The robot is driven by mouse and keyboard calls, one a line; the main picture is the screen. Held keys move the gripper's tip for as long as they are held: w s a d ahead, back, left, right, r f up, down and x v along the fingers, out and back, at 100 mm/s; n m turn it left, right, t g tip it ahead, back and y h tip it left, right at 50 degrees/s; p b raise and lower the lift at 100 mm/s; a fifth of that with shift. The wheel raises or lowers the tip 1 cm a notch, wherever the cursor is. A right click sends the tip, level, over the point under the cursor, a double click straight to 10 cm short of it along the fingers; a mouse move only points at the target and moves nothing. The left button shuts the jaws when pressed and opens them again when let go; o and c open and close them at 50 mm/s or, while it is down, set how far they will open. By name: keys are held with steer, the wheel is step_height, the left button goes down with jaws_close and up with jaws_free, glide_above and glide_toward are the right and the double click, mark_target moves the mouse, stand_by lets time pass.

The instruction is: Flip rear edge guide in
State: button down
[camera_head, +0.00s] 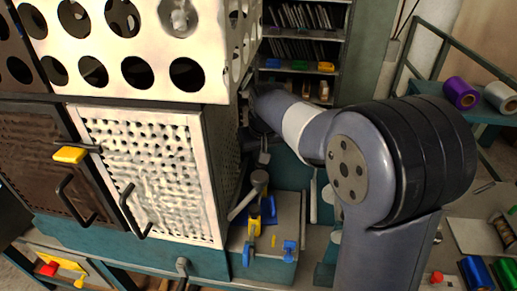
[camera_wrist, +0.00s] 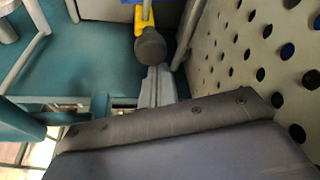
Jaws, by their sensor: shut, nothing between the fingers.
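A grey arm with a dark round knob (camera_head: 259,178) stands on the bench beside the perforated cabinet, and looks like the edge guide. The knob also shows in the wrist view (camera_wrist: 150,46), with a yellow piece (camera_wrist: 143,20) behind it. I cannot tell for sure which part is the rear guide. My gripper (camera_head: 263,158) points down close above the knob, small and partly lost against the parts around it. In the wrist view its pale fingers (camera_wrist: 158,72) look shut and empty, with tips by the knob. I cannot tell whether they touch it.
The tall cabinet with a white perforated door (camera_head: 150,165) stands close at left; its side wall (camera_wrist: 265,60) fills the wrist view's right. Blue clamps (camera_head: 290,247) and a yellow lever (camera_head: 254,228) stand on the bench. Foil rolls (camera_head: 461,92) lie at right.

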steer(key=shift+s+a+f+b, duration=0.15)
steer(key=shift+s+b, duration=0.25)
steer(key=shift+s, duration=0.5)
steer(key=shift+s+a, duration=0.1)
steer(key=shift+s, duration=0.2)
steer(key=shift+f, duration=0.1)
steer(key=shift+r+p, duration=0.45)
steer(key=shift+r, duration=0.05)
steer(key=p+v, duration=0.6)
steer(key=v, duration=0.3)
steer(key=shift+r, duration=0.2)
